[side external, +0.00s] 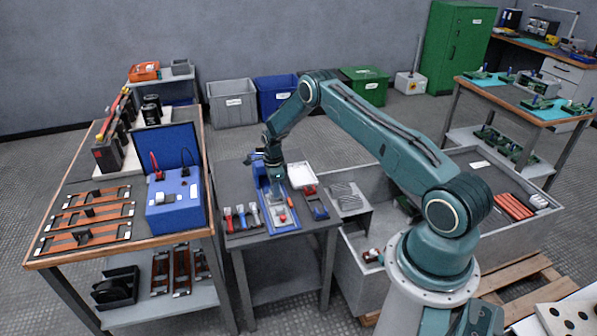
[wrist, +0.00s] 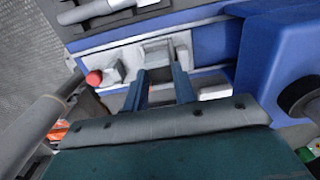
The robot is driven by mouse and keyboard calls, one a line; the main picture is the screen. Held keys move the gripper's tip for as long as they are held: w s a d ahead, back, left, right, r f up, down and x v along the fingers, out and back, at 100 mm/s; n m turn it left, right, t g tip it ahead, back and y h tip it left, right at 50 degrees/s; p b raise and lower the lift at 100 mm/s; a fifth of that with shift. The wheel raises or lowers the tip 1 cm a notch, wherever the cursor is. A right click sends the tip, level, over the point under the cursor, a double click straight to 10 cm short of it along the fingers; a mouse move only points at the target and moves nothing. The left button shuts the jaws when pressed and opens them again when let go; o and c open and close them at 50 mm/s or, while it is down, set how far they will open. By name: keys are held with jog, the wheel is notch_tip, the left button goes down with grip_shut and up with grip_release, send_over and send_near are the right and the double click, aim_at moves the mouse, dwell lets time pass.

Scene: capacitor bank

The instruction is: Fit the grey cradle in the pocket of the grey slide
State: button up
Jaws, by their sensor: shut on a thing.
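My gripper (wrist: 160,80) points down over the small table's blue fixture, with its two blue fingers shut on a small grey block, which I take to be the grey cradle (wrist: 155,54). The grey slide (wrist: 120,47) is a pale plate lying in the blue fixture, with a red knob (wrist: 94,77) at one end. In the side view the slide (side external: 279,211) runs forward from below my gripper (side external: 276,186). The cradle looks over or at the slide; I cannot tell whether it touches. The pocket is hidden by the cradle and fingers.
A blue upright housing (wrist: 282,60) stands close beside the fingers. Hand tools (side external: 240,217) lie left of the fixture, and a white tray (side external: 301,175) stands to its right. A blue case (side external: 175,205) sits on the wooden bench at left.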

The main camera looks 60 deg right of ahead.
jog(key=shift+f, duration=1)
dwell(1.8)
jog(key=o, duration=1)
jog(key=shift+r, duration=4)
jog(key=shift+r, duration=0.1)
